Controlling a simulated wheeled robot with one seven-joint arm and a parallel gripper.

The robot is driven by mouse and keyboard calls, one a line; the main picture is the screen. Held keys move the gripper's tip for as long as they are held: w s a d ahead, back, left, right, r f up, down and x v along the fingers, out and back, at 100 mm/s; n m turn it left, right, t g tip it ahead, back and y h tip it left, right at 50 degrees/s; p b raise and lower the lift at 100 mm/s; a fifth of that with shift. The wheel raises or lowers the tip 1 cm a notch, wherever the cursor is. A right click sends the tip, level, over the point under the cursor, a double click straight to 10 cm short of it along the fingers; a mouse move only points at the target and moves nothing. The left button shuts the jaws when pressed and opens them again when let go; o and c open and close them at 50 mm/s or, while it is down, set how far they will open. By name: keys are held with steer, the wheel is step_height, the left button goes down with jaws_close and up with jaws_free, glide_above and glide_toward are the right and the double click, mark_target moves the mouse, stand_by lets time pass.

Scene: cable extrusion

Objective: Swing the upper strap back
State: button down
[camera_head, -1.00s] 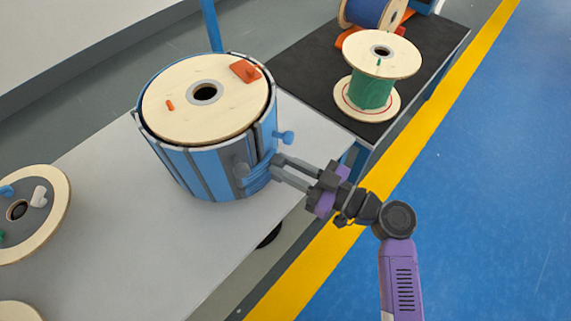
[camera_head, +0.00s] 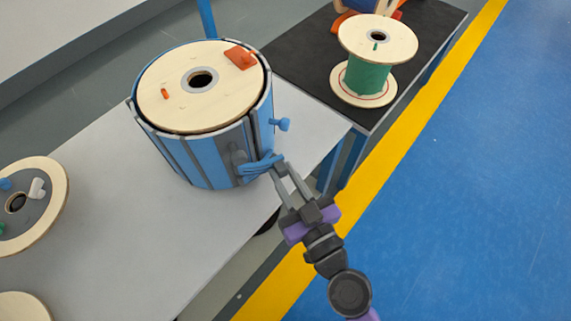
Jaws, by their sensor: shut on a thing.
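A blue, slatted drum-shaped holder (camera_head: 211,165) stands on the white table, with a wooden spool (camera_head: 175,105) seated inside it. A blue strap (camera_head: 255,167) sticks out from the front right of the holder, beside a grey fitting (camera_head: 238,157). My gripper (camera_head: 279,167) is shut on the free end of this strap, with the arm reaching in from below right. A blue knob (camera_head: 281,124) juts out higher on the holder's right side. Whether the held strap is the upper one, I cannot tell.
An orange block (camera_head: 240,57) and a small orange peg (camera_head: 165,93) are on the spool's top. Another spool (camera_head: 57,213) lies at the left on the white table (camera_head: 130,255). A green-wound spool (camera_head: 364,77) stands on the black-topped table (camera_head: 300,60) behind.

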steer(key=s+a+m+t+h+p, duration=0.2)
steer(key=s+m+h+p, duration=0.3)
steer(key=h+p, duration=0.3)
steer(key=shift+s+a+p, duration=0.35)
steer(key=shift+a+p, duration=0.2)
steer(key=shift+p, duration=0.3)
steer(key=shift+a, duration=0.15)
stand_by(0.7)
steer(key=c, duration=1.2)
jaws_free()
steer(key=shift+f, duration=0.1)
steer(key=shift+c, duration=0.2)
steer(key=s, duration=0.7)
steer(key=shift+s+d, duration=0.3)
steer(key=shift+s, duration=0.1)
